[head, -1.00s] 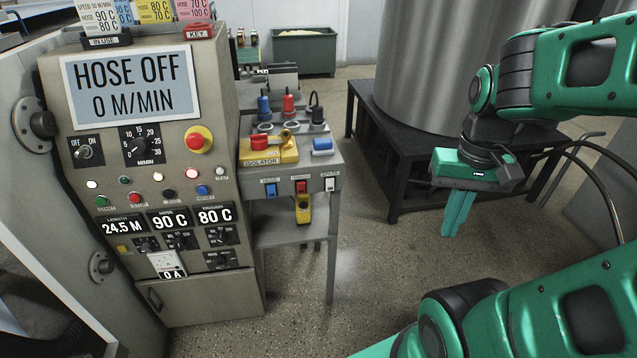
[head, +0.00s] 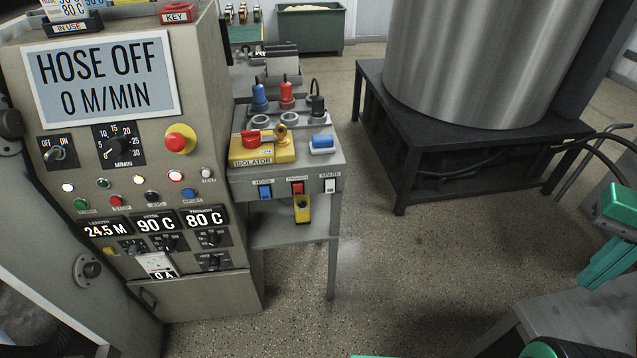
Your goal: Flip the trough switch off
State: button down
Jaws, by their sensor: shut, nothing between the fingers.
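Three small rocker switches sit on the front edge of the grey side bench (head: 335,172): a blue one (head: 265,192) labelled HOSE, a red one (head: 297,187) in the middle, and a white one (head: 330,185) labelled SPARE. The label above the red switch is too small to read surely; by its place it may be the trough switch. Its rocker position cannot be told. My gripper (head: 592,279) is at the right edge, partly cut off, with its green fingers shut and empty. It is far to the right of the switches, touching nothing visible.
A control cabinet (head: 220,100) stands left, its screen reading HOSE OFF, 0 M/MIN. The bench holds a yellow isolator (head: 250,152) with a red handle, and coloured plugs. A yellow device (head: 303,210) hangs below the switches. A steel drum (head: 480,60) stands on a dark stand (head: 400,150). Floor between is clear.

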aim_at(297, 188)
jog(key=u, duration=0.05)
jog(key=k, duration=1.1)
jog(key=u, duration=0.95)
jog(key=i, duration=1)
